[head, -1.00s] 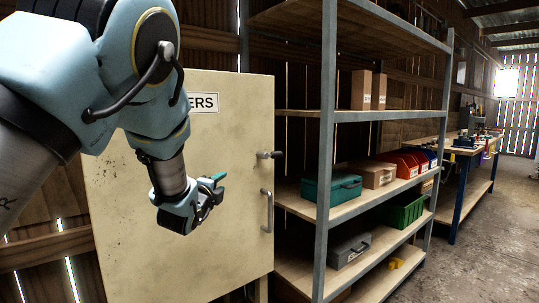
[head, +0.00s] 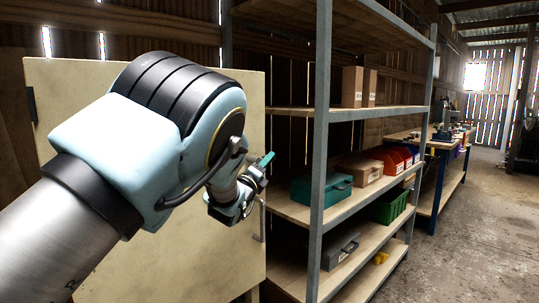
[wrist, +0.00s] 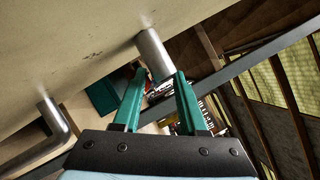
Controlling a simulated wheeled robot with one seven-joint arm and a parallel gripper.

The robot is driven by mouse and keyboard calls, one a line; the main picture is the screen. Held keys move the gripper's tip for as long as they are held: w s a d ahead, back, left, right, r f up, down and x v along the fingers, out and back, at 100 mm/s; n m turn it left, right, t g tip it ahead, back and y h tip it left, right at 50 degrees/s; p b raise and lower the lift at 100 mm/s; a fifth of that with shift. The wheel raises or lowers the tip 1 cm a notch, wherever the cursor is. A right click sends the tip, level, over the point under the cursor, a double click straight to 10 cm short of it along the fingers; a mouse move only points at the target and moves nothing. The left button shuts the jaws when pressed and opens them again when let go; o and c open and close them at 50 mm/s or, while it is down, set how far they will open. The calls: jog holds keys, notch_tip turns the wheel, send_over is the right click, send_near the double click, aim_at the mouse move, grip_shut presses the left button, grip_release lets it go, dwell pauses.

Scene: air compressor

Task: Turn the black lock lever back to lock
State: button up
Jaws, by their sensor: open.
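The cream cabinet door (head: 215,255) stands at the left in the head view. In the wrist view a short grey metal cylinder (wrist: 154,52) sticks out from the door surface, apparently the lock lever's shaft. Its end lies at the gap between my green fingertips; I cannot tell whether they touch it. No black lever bar is clear there, and in the head view my gripper and arm hide that spot. My gripper (head: 266,160) is open, in front of the door's right edge. The door's bent grey handle (wrist: 55,122) is at the left in the wrist view.
A metal shelf rack (head: 322,140) stands just right of the door, with a green toolbox (head: 322,189), cartons and bins on it. A workbench (head: 432,143) is farther back. The concrete floor at the right (head: 475,235) is clear.

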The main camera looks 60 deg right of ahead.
jog(key=shift+p+x, duration=0.4)
jog(key=shift+x, duration=1.25)
jog(key=shift+c, duration=0.4)
grip_shut()
